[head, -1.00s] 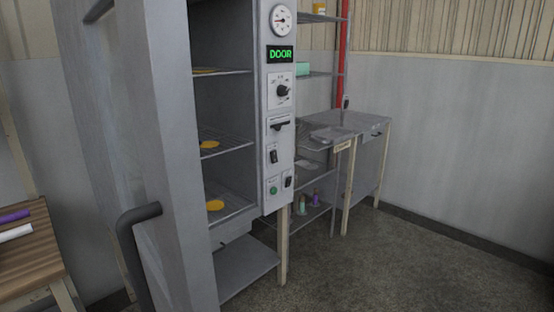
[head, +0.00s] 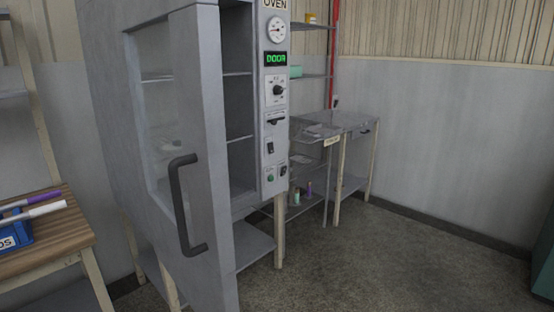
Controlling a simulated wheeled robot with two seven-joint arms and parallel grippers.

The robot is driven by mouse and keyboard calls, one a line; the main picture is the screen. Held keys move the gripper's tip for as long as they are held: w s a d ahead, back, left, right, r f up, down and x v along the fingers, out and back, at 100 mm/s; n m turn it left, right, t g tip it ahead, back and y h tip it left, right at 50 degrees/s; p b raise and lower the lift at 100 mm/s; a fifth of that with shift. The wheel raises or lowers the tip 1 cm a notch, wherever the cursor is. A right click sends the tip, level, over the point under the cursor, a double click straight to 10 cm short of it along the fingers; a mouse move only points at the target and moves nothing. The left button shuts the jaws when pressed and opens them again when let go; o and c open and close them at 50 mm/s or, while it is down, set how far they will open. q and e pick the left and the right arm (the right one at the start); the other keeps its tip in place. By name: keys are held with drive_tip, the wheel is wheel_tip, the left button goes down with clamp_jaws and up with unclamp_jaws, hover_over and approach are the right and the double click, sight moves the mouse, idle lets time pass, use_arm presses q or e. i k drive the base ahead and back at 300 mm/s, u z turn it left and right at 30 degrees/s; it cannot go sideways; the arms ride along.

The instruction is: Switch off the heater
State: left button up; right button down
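The oven (head: 240,90), a tall grey cabinet, stands left of centre in the head view. Its door (head: 207,150) is open towards me and has a window and a dark bar handle (head: 182,205). The control panel (head: 274,110) on the right side of the opening carries a round gauge (head: 276,30), a green display (head: 276,59) reading DOOR, a rotary knob (head: 278,89), a lever (head: 276,121), a dark rocker switch (head: 270,148), a green button (head: 270,178) and another dark switch (head: 283,170). Which control is the heater's is too small to read. Neither gripper is in view.
A wooden table (head: 50,238) with a blue box (head: 14,231) and pens stands at the left. A grey bench (head: 340,121) and shelves stand right of the oven. The floor (head: 400,260) at the right is clear. A green object (head: 544,260) shows at the right edge.

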sight(270, 145)
drive_tip(key=z, duration=0.3)
drive_tip(key=i, duration=0.3)
drive_tip(key=z, duration=0.8)
drive_tip(key=i, duration=1.85)
drive_tip(key=u, duration=1)
drive_tip(key=i, duration=1)
drive_tip(key=u, duration=1)
